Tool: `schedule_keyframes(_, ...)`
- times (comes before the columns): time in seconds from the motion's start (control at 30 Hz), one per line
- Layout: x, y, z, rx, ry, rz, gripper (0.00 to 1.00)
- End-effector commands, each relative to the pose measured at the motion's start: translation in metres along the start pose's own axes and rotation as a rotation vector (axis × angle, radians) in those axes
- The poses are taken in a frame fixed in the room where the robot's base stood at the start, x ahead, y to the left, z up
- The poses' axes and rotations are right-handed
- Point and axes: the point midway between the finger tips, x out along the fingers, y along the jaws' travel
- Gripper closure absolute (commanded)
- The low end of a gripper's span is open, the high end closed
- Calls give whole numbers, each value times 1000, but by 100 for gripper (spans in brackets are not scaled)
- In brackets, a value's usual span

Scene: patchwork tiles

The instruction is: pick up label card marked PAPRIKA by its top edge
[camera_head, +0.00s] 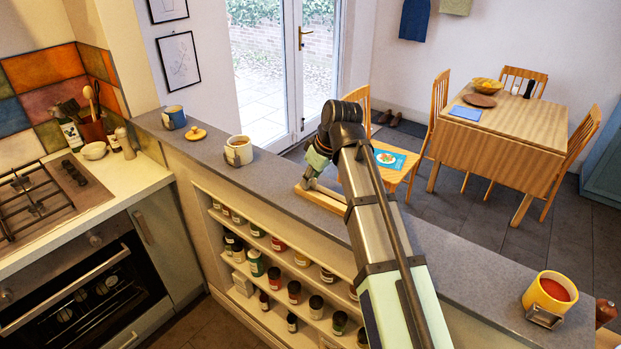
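I cannot make out a card marked PAPRIKA; no lettering is readable at this size. My arm reaches across the grey counter top, and my gripper (308,180) points down at a long, low wooden holder (322,197) on it. The fingertips are at or just above the holder's left end; I cannot tell whether they touch it. Whether the fingers are open or shut, or hold anything, is too small to tell. My arm hides the holder's right end and part of the counter behind it.
Shelves of spice jars (256,262) lie below. The counter between holder and cream mug is clear.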

Motion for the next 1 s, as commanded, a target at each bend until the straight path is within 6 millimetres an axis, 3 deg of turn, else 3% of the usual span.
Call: schedule_keyframes(1.0,-12,0,-5,0,0,0,77)
